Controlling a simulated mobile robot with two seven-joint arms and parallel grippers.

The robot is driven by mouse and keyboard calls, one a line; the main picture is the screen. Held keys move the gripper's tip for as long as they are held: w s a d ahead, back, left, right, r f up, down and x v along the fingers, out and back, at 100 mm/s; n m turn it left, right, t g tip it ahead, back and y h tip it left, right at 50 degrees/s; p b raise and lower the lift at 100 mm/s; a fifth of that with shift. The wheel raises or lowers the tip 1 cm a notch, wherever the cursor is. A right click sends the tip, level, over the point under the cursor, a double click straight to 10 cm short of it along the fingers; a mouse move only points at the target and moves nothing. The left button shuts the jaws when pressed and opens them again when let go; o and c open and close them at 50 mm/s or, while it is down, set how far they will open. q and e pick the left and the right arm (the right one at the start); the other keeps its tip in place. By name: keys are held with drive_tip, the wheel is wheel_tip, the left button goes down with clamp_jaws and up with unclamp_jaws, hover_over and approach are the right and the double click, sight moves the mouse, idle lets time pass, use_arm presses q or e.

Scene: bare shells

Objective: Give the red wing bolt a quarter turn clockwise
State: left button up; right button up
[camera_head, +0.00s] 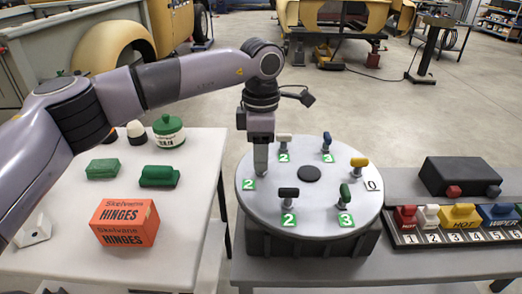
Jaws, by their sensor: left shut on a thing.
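A round pale disc (290,222) on a dark base carries several wing bolts around a dark centre hub. I see a white one (284,138), a blue one (327,140), a yellow one (359,162), a green one (345,191) and a black one (288,194). My left gripper (261,168) points straight down at the disc's left side, beside a green "2" label. It is shut on the bolt there, which its fingers hide; no red shows, but this is the only place left for the red wing bolt. My right gripper is out of view.
A panel with red, white, yellow and blue blocks (462,216) and a dark box (460,176) stand to the right. On the left table are an orange hinges box (125,222), green blocks (159,176) and a green-and-white tin (169,131).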

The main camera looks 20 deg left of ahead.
use_arm(q)
drive_tip(key=shift+r, duration=0.1)
drive_tip(key=o, duration=1.1)
drive_tip(key=shift+c, duration=0.2)
drive_tip(key=shift+r, duration=3.55)
